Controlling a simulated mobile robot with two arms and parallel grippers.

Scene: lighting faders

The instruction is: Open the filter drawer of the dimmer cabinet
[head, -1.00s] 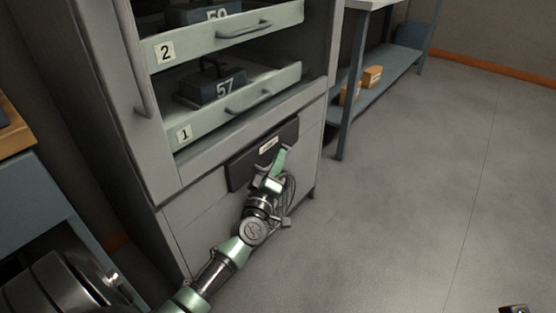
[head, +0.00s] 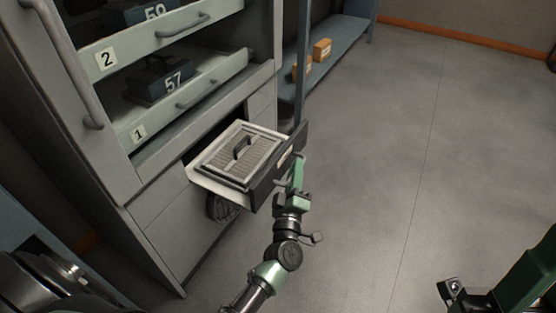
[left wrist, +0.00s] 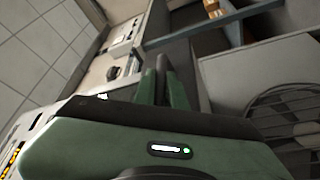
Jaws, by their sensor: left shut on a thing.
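The dimmer cabinet (head: 150,215) is a tall grey unit on the left of the head view. Its filter drawer (head: 278,171) sticks well out from the front below the numbered trays. The drawer has a dark front and a pale tray. A grey filter (head: 238,158) with a dark handle lies in it. My left gripper (head: 290,180) is shut at the outer face of the drawer front, on its handle, which the fingers mostly hide. The left wrist view shows the green fingers (left wrist: 165,85) close together.
Above the drawer are tray 1 (head: 140,133) and tray 2 (head: 106,58), holding dark blocks marked 57 and 59. A blue shelf (head: 345,45) with small orange boxes (head: 322,48) stands behind.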

